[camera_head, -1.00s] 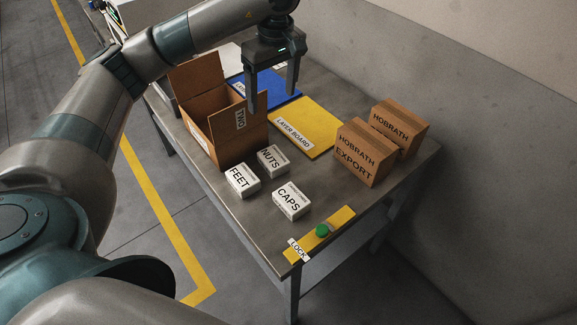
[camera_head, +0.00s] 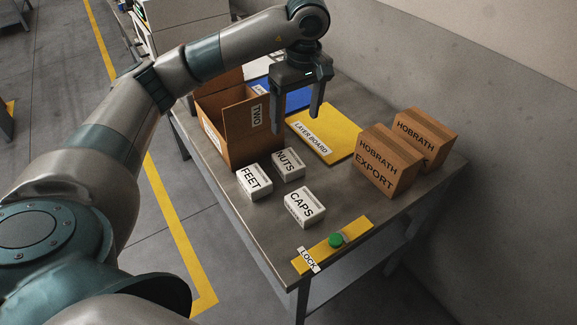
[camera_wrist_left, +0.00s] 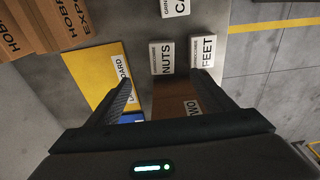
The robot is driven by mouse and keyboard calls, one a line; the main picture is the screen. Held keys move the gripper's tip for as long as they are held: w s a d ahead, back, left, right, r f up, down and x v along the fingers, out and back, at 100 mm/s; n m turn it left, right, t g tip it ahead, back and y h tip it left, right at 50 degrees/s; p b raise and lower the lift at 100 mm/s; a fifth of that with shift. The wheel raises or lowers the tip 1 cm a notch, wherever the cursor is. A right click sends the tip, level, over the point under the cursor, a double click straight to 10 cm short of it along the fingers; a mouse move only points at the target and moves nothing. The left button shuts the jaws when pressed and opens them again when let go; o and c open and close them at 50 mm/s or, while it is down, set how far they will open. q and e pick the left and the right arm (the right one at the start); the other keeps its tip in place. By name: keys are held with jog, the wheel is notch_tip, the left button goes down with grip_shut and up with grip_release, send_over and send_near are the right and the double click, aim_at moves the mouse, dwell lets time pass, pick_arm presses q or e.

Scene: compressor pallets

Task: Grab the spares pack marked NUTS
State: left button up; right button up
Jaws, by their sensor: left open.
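The CAPS pack (camera_head: 305,207) lies nearer the table's front edge. My left gripper (camera_head: 297,124) is open and empty, pointing down above the table, by the carton and the layer board. In the left wrist view the NUTS pack (camera_wrist_left: 162,58) lies ahead of the gripper (camera_wrist_left: 165,92), beside the FEET pack (camera_wrist_left: 203,51), and is not between the fingers. My right gripper is not in view.
An open brown carton marked TWO (camera_head: 238,150) stands left of the gripper. A yellow layer board (camera_head: 335,145) and a blue board (camera_head: 291,99) lie behind. Brown HOBRATH boxes (camera_head: 385,165) stand at right. A yellow LOCK strip with a green button (camera_head: 336,240) is at the front.

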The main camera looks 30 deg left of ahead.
pick_arm(q)
jog(key=p, duration=0.2)
send_near(290, 160)
jog(key=f+p, duration=0.1)
jog(key=f, duration=0.1)
jog(key=f+p, duration=0.1)
jog(key=f, duration=0.1)
jog(key=shift+w+a, duration=0.2)
jog(key=shift+f, duration=0.5)
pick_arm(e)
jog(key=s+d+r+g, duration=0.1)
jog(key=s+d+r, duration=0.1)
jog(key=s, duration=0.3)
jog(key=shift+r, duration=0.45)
